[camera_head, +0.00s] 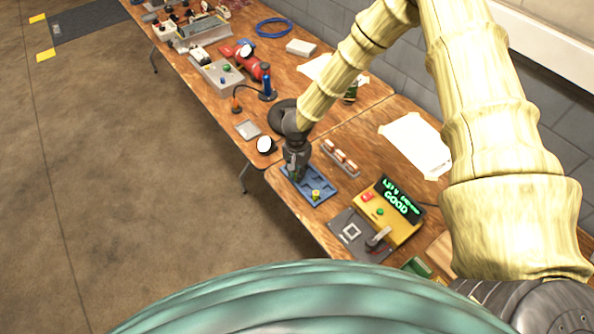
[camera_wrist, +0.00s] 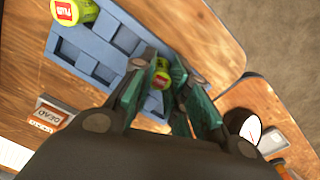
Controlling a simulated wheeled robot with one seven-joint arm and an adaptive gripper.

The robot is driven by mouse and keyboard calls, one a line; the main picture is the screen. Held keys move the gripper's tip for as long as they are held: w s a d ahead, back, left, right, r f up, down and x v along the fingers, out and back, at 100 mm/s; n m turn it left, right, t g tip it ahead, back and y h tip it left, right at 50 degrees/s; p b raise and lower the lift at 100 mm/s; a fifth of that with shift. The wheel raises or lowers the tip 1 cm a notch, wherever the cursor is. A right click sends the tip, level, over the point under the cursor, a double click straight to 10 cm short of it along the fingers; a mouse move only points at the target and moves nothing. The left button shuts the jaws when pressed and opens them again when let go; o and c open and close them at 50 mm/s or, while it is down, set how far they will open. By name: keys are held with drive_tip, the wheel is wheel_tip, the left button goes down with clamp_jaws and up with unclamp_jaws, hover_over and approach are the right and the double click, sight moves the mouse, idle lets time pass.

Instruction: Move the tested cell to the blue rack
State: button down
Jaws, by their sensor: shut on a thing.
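The blue rack (camera_head: 319,192) lies on the wooden bench, and its square pockets show in the wrist view (camera_wrist: 119,38). My gripper (camera_head: 296,177) is over the rack's far left end. In the wrist view its green-padded fingers (camera_wrist: 160,85) are shut on a yellow-green cell (camera_wrist: 161,72) at the rack; whether the cell is seated in a pocket I cannot tell. Another yellow-green cell (camera_wrist: 74,10) with a red label stands at the rack's other end, and it also shows in the head view (camera_head: 316,194). The yellow tester (camera_head: 388,213) reads "GOOD" in green letters.
A grey holder with orange-white items (camera_head: 341,158) lies behind the rack. A tray marked "DEAD" (camera_wrist: 49,115) is beside the rack. A round white dial (camera_head: 264,145) stands left of my gripper near the bench edge. White paper (camera_head: 416,142) lies at the back.

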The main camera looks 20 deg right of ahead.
drive_tip(key=shift+f, duration=0.15)
drive_tip(key=c, duration=1.3)
unclamp_jaws()
drive_tip(key=shift+r+p, duration=3.2)
drive_tip(key=shift+r, duration=0.3)
drive_tip(key=shift+a, duration=0.1)
